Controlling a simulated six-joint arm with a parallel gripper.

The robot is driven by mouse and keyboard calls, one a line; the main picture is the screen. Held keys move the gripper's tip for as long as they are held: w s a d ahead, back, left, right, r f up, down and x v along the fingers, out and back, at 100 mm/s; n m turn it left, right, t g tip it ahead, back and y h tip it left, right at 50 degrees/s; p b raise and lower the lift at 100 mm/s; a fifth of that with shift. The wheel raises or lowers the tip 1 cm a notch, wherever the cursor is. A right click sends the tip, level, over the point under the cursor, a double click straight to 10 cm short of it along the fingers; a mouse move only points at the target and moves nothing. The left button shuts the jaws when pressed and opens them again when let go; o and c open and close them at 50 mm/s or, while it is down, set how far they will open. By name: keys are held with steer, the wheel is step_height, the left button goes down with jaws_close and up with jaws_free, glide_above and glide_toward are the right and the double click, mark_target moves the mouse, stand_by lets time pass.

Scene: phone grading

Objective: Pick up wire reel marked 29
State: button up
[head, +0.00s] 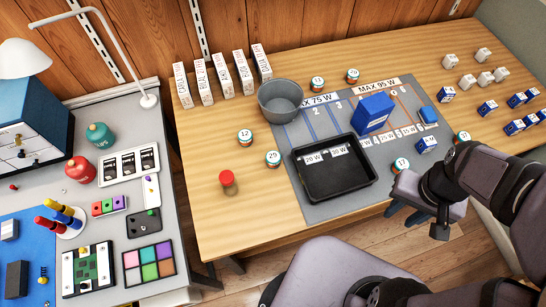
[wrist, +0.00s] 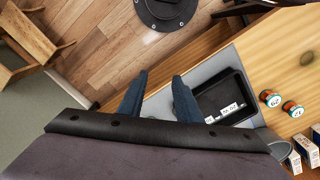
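Several small wire reels with numbered white tops and red-green sides stand on the wooden table. In the head view, one reel (head: 273,158) left of the black tray reads as 25 or 29; I cannot tell which. Beside it stands a reel marked 12 (head: 245,136). Others are a reel marked about 13 (head: 317,83), a reel at the back (head: 352,75), a reel marked about 17 (head: 401,165) and a reel at the right (head: 462,137). My gripper (head: 405,213) is at the table's front edge, away from the reels. Its blue fingers (wrist: 160,76) are apart and empty.
Small white and blue boxes fill the right side.

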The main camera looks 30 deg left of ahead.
steer(key=o, duration=0.7)
